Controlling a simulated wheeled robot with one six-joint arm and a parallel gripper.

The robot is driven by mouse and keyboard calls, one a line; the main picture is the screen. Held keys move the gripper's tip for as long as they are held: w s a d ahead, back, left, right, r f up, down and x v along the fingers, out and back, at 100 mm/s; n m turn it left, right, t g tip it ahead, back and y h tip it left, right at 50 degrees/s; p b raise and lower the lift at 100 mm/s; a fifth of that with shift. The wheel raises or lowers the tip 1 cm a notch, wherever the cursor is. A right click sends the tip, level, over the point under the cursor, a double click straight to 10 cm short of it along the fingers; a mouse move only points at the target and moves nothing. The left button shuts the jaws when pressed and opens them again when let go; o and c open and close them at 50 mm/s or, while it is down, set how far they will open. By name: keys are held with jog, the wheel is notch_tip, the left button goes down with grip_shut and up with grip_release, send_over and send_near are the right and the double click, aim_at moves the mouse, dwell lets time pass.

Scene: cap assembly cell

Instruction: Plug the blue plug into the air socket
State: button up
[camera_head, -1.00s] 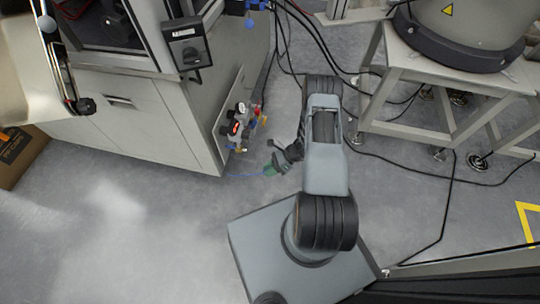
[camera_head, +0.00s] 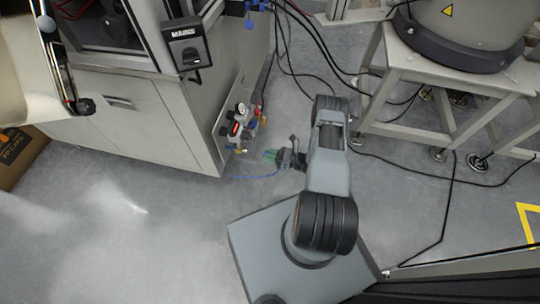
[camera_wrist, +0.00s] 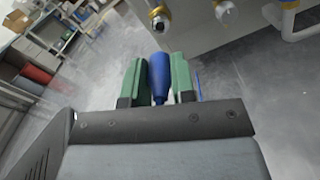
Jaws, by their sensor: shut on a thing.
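My gripper (camera_wrist: 160,80) has green fingers, shut on the blue plug (camera_wrist: 159,72), which points away from the wrist in the wrist view. In the head view my gripper (camera_head: 271,156) is near the side of the grey cabinet, just right of the air unit, with a gap between. The plug itself is too small to tell there; a thin blue hose (camera_head: 252,177) shows below the fingers. The air unit (camera_head: 238,124) has a gauge and brass fittings on the cabinet's side. In the wrist view brass fittings (camera_wrist: 158,14) and (camera_wrist: 224,10) sit ahead of the plug. Which is the air socket I cannot tell.
The grey cabinet (camera_head: 140,130) stands left of my arm. A metal stand (camera_head: 400,65) is at the right. Black cables (camera_head: 440,215) lie on the floor. The floor at the lower left is clear.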

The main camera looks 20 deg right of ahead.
jog(key=shift+x, duration=2.85)
jog(key=shift+w+b, duration=0.1)
jog(key=shift+b, duration=0.2)
dwell(0.5)
jog(key=shift+w+a, duration=0.3)
jog(key=shift+a, duration=0.1)
dwell(0.5)
jog(key=o, duration=1)
jog(key=shift+c, duration=0.2)
jog(key=p+v, duration=0.2)
jog(key=v, duration=1.2)
jog(key=shift+r, duration=0.1)
